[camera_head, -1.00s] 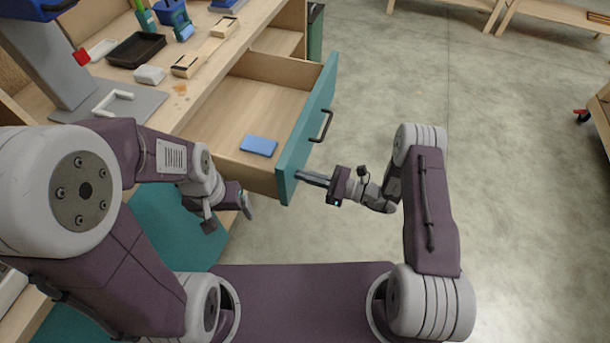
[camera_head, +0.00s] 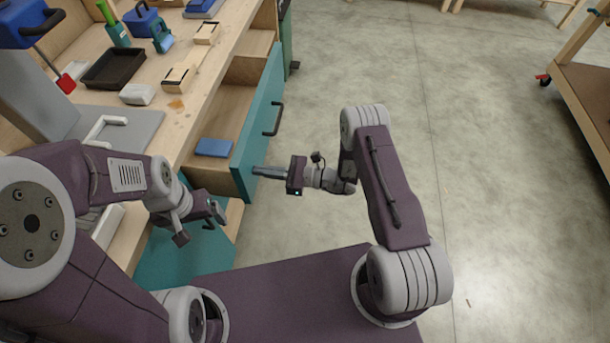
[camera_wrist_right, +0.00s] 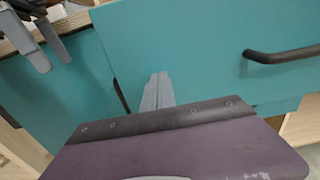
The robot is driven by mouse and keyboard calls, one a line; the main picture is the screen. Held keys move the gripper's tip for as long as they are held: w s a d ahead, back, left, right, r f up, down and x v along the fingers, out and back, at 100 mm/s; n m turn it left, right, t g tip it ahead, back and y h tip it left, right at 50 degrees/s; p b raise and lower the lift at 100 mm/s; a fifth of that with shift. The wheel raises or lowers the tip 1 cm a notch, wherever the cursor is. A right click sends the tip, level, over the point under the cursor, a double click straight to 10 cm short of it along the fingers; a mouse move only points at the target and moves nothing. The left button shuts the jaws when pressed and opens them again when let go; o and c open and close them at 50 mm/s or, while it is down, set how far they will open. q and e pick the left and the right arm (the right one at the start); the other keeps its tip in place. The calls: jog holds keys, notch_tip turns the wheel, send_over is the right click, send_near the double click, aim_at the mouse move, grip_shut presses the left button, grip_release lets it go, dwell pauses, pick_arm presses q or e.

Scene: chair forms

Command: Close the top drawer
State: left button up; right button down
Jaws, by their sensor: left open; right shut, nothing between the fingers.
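The top drawer (camera_head: 259,118) has a teal front with a black bar handle (camera_head: 273,119) and stands partly open. A blue flat block (camera_head: 214,147) lies inside it. In the right wrist view the teal front (camera_wrist_right: 200,45) fills most of the picture, with the black handle (camera_wrist_right: 282,55) at right. My right gripper (camera_head: 256,171) is shut and empty, its fingertips at the near end of the drawer front; contact is hard to tell. In the right wrist view its fingers (camera_wrist_right: 157,90) point at the front. My left gripper (camera_head: 220,211) is open beside the bench, below the drawer's near side.
The wooden bench top holds a black tray (camera_head: 113,69), a white block (camera_head: 137,94), wooden blocks (camera_head: 180,77) and a grey plate. A teal lower front (camera_head: 185,256) is below. The concrete floor at right is clear, with a wooden cart (camera_head: 585,100) at far right.

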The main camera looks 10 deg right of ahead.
jog(key=b+x, duration=0.4)
jog(key=x, duration=1.2)
jog(key=shift+f, duration=0.1)
jog(key=shift+w+a+b, duration=0.1)
jog(key=shift+a+b, duration=0.25)
jog(key=shift+r, duration=0.3)
